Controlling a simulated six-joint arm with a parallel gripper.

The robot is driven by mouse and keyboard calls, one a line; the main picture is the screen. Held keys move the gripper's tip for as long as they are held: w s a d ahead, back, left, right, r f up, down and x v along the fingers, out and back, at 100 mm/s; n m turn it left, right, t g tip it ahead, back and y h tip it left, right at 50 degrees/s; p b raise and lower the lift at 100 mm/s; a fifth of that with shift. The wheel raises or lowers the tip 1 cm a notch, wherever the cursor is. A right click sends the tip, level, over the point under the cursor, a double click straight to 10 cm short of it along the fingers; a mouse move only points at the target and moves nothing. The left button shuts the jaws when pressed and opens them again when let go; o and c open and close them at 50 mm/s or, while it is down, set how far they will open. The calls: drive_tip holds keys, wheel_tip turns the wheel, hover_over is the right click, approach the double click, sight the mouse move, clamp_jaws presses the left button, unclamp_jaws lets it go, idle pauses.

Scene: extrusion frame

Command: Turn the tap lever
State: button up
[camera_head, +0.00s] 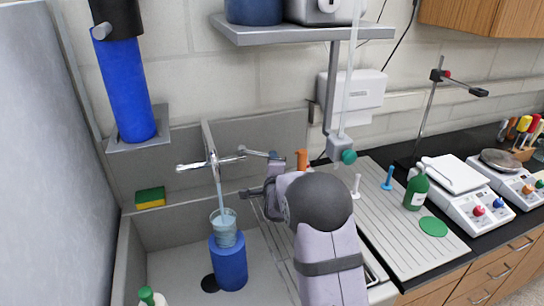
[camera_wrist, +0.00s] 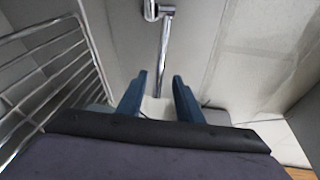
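The chrome tap (camera_head: 212,158) stands at the back of the sink, with a handle out to each side. Its right lever (camera_head: 258,153) points towards my gripper (camera_head: 258,176); in the wrist view this long chrome lever (camera_wrist: 165,45) runs down towards the gap between my two blue fingers (camera_wrist: 160,88). My gripper is open, with a clear gap on both sides of the lever's end. I cannot tell how deep the lever end sits between the fingertips. Water runs from the tap into a clear beaker (camera_head: 223,229) on a blue cylinder (camera_head: 230,263).
A wire rack (camera_wrist: 55,80) is close on the left in the wrist view. A yellow-green sponge (camera_head: 150,198) lies on the sink's back ledge. A shelf (camera_head: 300,34) hangs above, with a clear tube (camera_head: 348,85) to the right. A ribbed drainboard (camera_head: 405,235) lies right.

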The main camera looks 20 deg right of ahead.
sight(263, 155)
drive_tip(key=shift+p+x, duration=1.3)
drive_tip(key=shift+x, duration=1.7)
clamp_jaws()
